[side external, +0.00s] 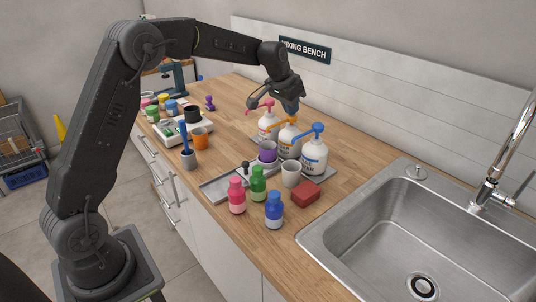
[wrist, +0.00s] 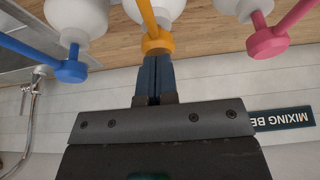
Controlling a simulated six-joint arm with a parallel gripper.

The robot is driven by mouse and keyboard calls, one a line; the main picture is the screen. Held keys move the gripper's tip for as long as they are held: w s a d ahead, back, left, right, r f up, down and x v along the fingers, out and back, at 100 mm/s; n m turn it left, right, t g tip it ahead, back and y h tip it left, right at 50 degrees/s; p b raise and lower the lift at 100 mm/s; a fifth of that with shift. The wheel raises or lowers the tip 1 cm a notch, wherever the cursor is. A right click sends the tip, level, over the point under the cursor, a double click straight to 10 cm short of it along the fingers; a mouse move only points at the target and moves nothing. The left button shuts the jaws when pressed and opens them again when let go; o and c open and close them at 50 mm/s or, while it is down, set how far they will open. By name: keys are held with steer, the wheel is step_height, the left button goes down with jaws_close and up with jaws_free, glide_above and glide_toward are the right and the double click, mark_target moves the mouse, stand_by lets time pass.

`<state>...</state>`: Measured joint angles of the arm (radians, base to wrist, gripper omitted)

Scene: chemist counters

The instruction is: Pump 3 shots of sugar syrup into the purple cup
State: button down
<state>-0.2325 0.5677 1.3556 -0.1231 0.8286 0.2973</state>
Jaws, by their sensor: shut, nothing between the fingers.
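Three white pump bottles stand in a row: one with a pink pump (side external: 266,104), one with an orange pump (side external: 289,120), one with a blue pump (side external: 317,128). Their labels are too small to read, so I cannot tell which holds sugar syrup. The purple cup (side external: 268,150) stands in front of the bottles, near the orange one's spout. My gripper (side external: 291,109) is shut and empty, fingers down at the orange pump head. In the wrist view its fingertips (wrist: 154,57) meet the orange pump head (wrist: 158,42) in the picture; I cannot tell whether they touch.
A white cup (side external: 291,174) stands right of the purple cup. Pink (side external: 237,197), green (side external: 258,184) and blue (side external: 274,212) small bottles and a red block (side external: 305,194) are in front. The sink (side external: 415,240) is at right. An orange cup (side external: 200,138) stands left.

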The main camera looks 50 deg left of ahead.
steer(key=shift+f, duration=0.15)
steer(key=shift+r, duration=1.55)
steer(key=shift+f, duration=1.55)
steer(key=shift+r, duration=1.55)
steer(key=shift+r, duration=0.1)
